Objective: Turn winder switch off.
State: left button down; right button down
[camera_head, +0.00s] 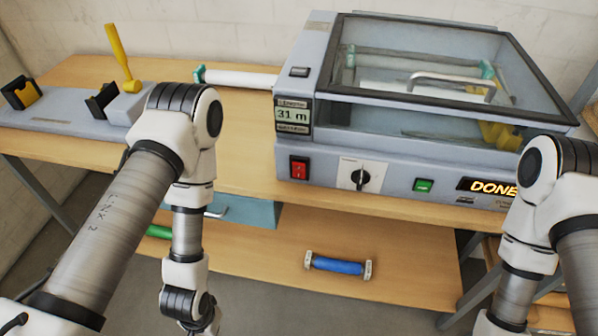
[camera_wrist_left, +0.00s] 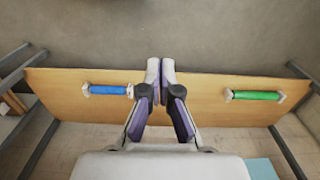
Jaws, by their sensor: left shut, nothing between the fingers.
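The laminator (camera_head: 420,130) stands on the bench with its controls on the front face. A red rocker switch (camera_head: 299,168) is at the left of that face. Right of it is a black rotary knob (camera_head: 361,178) on a white plate, then a green switch (camera_head: 424,185). A small dark switch (camera_head: 299,72) sits on the top left. I cannot read which is the winder switch. My left gripper (camera_wrist_left: 160,66) is shut and empty in the left wrist view, pointing over the lower shelf. It is below the head view, well away from the controls. My right gripper is out of view.
A display (camera_head: 293,115) reads 31 m; another (camera_head: 488,187) reads DONE. A blue roll (camera_head: 338,266) and a green roll (camera_wrist_left: 255,95) lie on the lower shelf (camera_head: 400,280). A stand with a yellow lever (camera_head: 120,52) is at left. The bench edge lies above my left forearm's end.

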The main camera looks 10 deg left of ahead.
pick_arm(q)
jog(key=w+d+r+m+t+h+b, duration=0.25)
jog(key=w+d+m+h, duration=0.2)
jog(key=m, duration=0.65)
jog(key=w+d+r+m+t+h+b, duration=0.1)
jog(key=w+d+r+m+t+h, duration=0.4)
jog(key=m, duration=0.7)
jog(key=w+a+r+m+t+h+b, duration=0.3)
jog(key=w+a+r+m+t+b, duration=0.2)
jog(key=r, duration=0.9)
jog(key=w+t+b, duration=0.1)
jog(key=w+b, duration=0.2)
jog(key=w, duration=0.1)
jog(key=shift+a+b, duration=0.15)
jog(key=shift+b, duration=0.25)
jog(key=shift+t+h, duration=0.25)
